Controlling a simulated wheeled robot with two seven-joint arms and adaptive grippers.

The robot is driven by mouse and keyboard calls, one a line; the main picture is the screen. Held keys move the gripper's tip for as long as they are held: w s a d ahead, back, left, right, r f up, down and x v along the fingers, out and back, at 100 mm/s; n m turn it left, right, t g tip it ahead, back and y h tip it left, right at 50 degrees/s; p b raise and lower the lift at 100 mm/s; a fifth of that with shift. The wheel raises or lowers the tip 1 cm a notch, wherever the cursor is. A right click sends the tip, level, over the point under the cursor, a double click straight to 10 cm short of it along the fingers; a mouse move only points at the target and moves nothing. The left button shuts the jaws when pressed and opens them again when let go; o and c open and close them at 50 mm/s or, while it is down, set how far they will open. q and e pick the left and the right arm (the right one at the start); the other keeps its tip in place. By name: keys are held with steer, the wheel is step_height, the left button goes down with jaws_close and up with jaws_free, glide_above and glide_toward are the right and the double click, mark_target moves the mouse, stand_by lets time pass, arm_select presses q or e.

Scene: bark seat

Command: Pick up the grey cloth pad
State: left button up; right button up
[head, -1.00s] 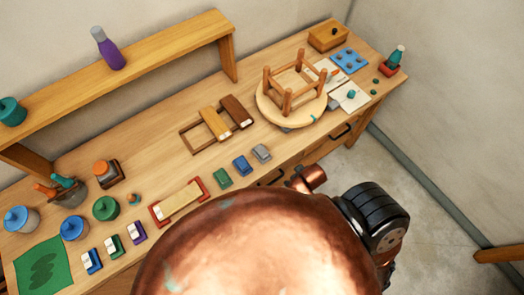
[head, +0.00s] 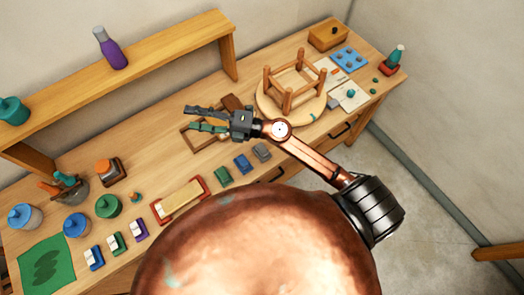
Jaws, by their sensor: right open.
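The grey cloth pad (head: 261,152) appears to be the small grey block at the right end of a short row near the bench's front edge. A blue block (head: 242,164) and a green block (head: 222,177) lie to its left. My right gripper (head: 193,118) is open and empty, with its fingers pointing left. It appears over the wooden frame (head: 187,141), up and left of the grey pad and apart from it. The frame is partly hidden by the gripper. My left gripper is not in view.
An upturned stool (head: 293,100) stands to the right of the gripper, with its legs up. A red-ended tray (head: 181,199) lies left of the green block. A raised shelf (head: 150,72) runs along the back. Pots and jars crowd the bench's left end.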

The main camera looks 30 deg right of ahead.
steer(key=s+a+f+n+g, duration=0.2)
steer(key=a+f+n+g, duration=0.1)
steer(key=f+n+g, duration=0.15)
steer(key=n+g+h, duration=0.3)
steer(key=g+h, duration=0.4)
steer(key=h, duration=0.8)
glide_above(262, 148)
steer(key=f, duration=2.1)
steer(key=shift+a+f, duration=0.15)
steer(key=shift+a, duration=0.2)
steer(key=f, duration=0.2)
steer(key=f+p, duration=0.1)
steer(key=f, duration=0.1)
steer(key=f+p, duration=0.1)
steer(key=f, duration=0.1)
steer(key=shift+s+d+f, duration=0.1)
steer(key=shift+d+f, duration=0.2)
steer(key=shift+f, duration=0.4)
steer(key=shift+n, duration=0.25)
steer(key=shift+c, duration=0.3)
steer(key=c, duration=1.2)
